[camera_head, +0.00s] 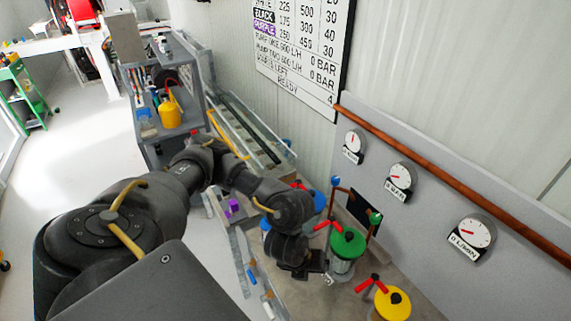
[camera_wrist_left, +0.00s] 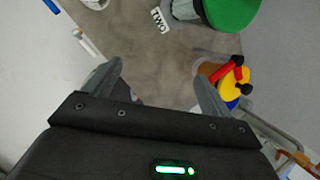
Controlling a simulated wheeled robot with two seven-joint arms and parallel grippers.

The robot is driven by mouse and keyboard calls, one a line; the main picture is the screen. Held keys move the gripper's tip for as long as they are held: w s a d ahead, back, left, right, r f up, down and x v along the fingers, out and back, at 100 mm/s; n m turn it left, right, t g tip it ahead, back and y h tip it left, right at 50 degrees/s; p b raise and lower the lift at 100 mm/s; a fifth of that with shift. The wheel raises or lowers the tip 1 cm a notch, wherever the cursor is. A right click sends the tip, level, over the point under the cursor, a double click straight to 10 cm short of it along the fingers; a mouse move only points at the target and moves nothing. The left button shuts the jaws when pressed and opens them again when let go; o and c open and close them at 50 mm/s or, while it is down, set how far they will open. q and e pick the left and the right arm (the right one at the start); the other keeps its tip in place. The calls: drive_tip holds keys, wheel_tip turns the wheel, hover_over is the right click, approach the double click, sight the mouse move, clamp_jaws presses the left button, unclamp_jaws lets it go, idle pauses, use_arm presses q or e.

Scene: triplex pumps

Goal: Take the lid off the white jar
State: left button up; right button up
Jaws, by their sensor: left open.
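My left gripper (camera_wrist_left: 158,78) is open and empty, with its two fingers apart above the grey bench top in the left wrist view. In the head view the left gripper (camera_head: 305,268) is low over the bench, just left of the green-topped vessel (camera_head: 347,245). A small white round thing (camera_wrist_left: 96,4) is cut off by the top edge of the left wrist view, beyond the left finger. I cannot tell whether it is the white jar or whether it has a lid. No white jar is clear in the head view, where my arm hides part of the bench. My right gripper is not in view.
The green top (camera_wrist_left: 230,14) and a yellow-topped vessel (camera_head: 392,303) with a red handle (camera_head: 372,283) stand close to the gripper. Gauges (camera_head: 472,232) line the wall panel. Blue-and-white sticks (camera_wrist_left: 90,46) lie left. Bare bench shows between the fingers.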

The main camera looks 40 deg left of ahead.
use_arm(q)
drive_tip(key=w+a+r+y, duration=0.1)
drive_tip(key=a+r+y, duration=0.15)
drive_tip(key=a, duration=0.95)
drive_tip(key=shift+m+g+y, duration=0.3)
drive_tip(key=shift+y, duration=0.15)
drive_tip(key=b+x, duration=0.1)
drive_tip(key=x, duration=0.1)
drive_tip(key=b+x, duration=0.2)
drive_tip(key=x, duration=0.1)
drive_tip(key=shift+d+f+b, duration=0.2)
drive_tip(key=shift+f+b, duration=0.2)
drive_tip(key=shift+f, duration=0.05)
drive_tip(key=shift+w+a+f, duration=0.1)
drive_tip(key=shift+w+f, duration=0.05)
drive_tip(key=shift+w, duration=0.05)
drive_tip(key=b+x, duration=0.1)
drive_tip(key=x, duration=0.3)
drive_tip(key=shift+f, duration=0.15)
drive_tip(key=shift+w+f, duration=0.2)
drive_tip(key=shift+f, duration=0.2)
